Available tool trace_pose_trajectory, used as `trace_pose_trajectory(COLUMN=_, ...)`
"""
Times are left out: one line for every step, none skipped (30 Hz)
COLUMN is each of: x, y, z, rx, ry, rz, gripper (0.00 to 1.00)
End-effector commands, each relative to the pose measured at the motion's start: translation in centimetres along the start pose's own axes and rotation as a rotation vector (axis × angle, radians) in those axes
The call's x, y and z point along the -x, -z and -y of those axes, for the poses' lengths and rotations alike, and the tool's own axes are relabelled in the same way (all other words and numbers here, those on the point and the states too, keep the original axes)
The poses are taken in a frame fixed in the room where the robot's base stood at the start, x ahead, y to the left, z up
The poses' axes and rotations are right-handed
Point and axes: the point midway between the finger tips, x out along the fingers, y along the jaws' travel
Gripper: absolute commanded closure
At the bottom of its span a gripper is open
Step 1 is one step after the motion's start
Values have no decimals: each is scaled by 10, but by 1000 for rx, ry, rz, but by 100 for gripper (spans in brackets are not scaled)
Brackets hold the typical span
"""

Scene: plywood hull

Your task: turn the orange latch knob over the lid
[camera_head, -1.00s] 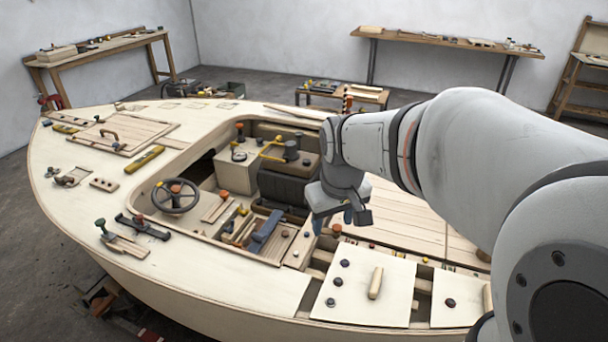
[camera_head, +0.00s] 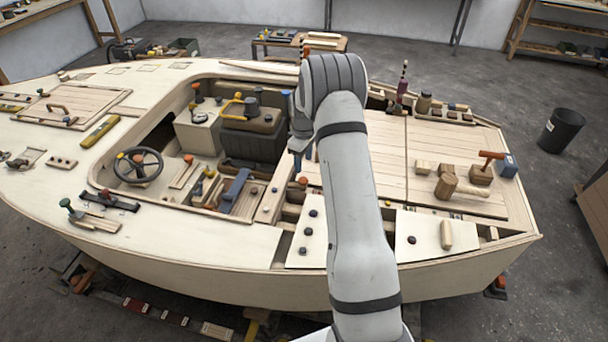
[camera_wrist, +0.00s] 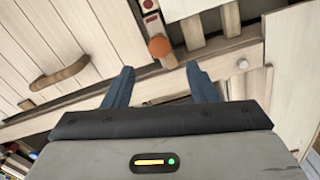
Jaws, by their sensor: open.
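An orange knob (camera_wrist: 160,46) shows in the wrist view just beyond and between my fingertips, at the end of a pale strip with dark red pieces. What looks like the same knob (camera_head: 303,181) shows in the head view at the cockpit's right edge, close below my gripper. A planked lid (camera_wrist: 40,40) with a curved wooden handle (camera_wrist: 60,73) lies left of the knob in the wrist view. My gripper (camera_wrist: 158,88) is open and empty, its blue fingers apart. Whether a fingertip touches the knob, I cannot tell. My arm hides part of the deck in the head view.
The cockpit with a steering wheel (camera_head: 138,165) is left of my arm. A mallet (camera_head: 484,166) and wooden blocks stand on the right deck.

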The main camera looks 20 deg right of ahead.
Motion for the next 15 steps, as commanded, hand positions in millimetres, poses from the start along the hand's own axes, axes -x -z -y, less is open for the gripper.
trace_pose_trajectory(x=-5, y=0, z=-1, rx=3, ry=2, rz=2, gripper=48)
trace_pose_trajectory(x=-7, y=0, z=-1, rx=5, ry=3, rz=2, gripper=48)
trace_pose_trajectory(x=-12, y=0, z=-2, rx=6, ry=4, rz=3, gripper=48)
trace_pose_trajectory(x=-15, y=0, z=-1, rx=6, ry=5, rz=4, gripper=48)
trace_pose_trajectory(x=-19, y=0, z=-1, rx=6, ry=5, rz=4, gripper=48)
trace_pose_trajectory(x=-25, y=0, z=-1, rx=6, ry=4, rz=3, gripper=48)
trace_pose_trajectory(x=-30, y=0, z=0, rx=6, ry=5, rz=4, gripper=48)
trace_pose_trajectory(x=-35, y=0, z=0, rx=6, ry=6, rz=4, gripper=48)
trace_pose_trajectory(x=-42, y=0, z=-1, rx=6, ry=5, rz=4, gripper=48)
trace_pose_trajectory(x=-47, y=0, z=0, rx=6, ry=5, rz=4, gripper=48)
trace_pose_trajectory(x=-51, y=0, z=0, rx=6, ry=5, rz=4, gripper=48)
trace_pose_trajectory(x=-58, y=0, z=0, rx=6, ry=4, rz=3, gripper=48)
trace_pose_trajectory(x=-61, y=0, z=0, rx=6, ry=4, rz=3, gripper=48)
trace_pose_trajectory(x=-65, y=0, z=0, rx=6, ry=4, rz=3, gripper=48)
trace_pose_trajectory(x=-69, y=0, z=0, rx=6, ry=4, rz=3, gripper=48)
